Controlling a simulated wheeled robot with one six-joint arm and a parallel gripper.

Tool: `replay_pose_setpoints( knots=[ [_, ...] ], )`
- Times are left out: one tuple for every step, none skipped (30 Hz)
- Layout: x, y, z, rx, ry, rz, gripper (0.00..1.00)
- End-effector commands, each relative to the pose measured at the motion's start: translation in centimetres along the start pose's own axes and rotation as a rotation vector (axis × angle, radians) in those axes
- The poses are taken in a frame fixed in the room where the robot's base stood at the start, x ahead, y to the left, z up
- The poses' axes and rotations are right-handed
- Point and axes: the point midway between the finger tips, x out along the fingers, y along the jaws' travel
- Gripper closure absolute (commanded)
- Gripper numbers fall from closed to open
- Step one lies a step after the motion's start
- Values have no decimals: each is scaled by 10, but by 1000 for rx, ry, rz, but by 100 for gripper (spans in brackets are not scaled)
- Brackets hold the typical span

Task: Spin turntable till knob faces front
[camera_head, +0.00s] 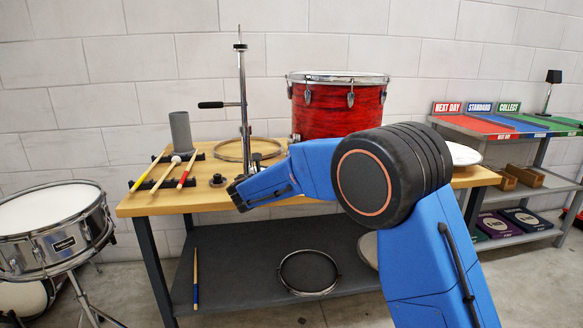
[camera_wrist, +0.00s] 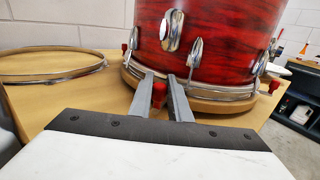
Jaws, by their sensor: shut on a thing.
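The red drum (camera_head: 335,110) stands upright on the bench, and its lower part is hidden behind my arm in the head view. In the wrist view, the drum (camera_wrist: 225,30) sits on a round wooden turntable (camera_wrist: 215,101). My gripper (camera_wrist: 160,80) is at the turntable's near edge, its two grey fingers shut on a red knob (camera_wrist: 159,94). Other small red parts show at the turntable's left (camera_wrist: 125,48) and right (camera_wrist: 274,87) edges. The turntable is mostly hidden in the head view.
A loose hoop (camera_wrist: 50,66) lies left of the turntable. In the head view, a metal stand (camera_head: 242,90), drumsticks on a rack (camera_head: 150,172) and a grey cylinder (camera_head: 181,132) are farther left on the bench (camera_head: 140,204). A snare drum (camera_head: 52,228) stands beyond its left end.

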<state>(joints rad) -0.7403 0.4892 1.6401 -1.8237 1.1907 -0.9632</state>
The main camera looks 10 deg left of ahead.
Motion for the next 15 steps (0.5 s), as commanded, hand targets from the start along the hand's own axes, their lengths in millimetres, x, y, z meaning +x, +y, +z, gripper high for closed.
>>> replay_pose_setpoints(
  knots=[
    [1,0,2,2,-2,-4,100],
    [1,-1,2,2,-2,-4,100],
    [1,-1,2,2,-2,-4,100],
    [1,-1,2,2,-2,-4,100],
    [1,-1,2,2,-2,-4,100],
    [1,-1,2,2,-2,-4,100],
    [1,-1,2,2,-2,-4,100],
    [1,-1,2,2,-2,-4,100],
    [1,-1,2,2,-2,-4,79],
    [1,-1,2,2,-2,-4,72],
    [1,-1,1,2,-1,-3,65],
    [0,-1,1,1,-1,-3,65],
    [0,0,1,1,-1,-3,65],
    [0,0,1,1,-1,-3,65],
    [0,0,1,1,-1,-3,65]
  ],
)
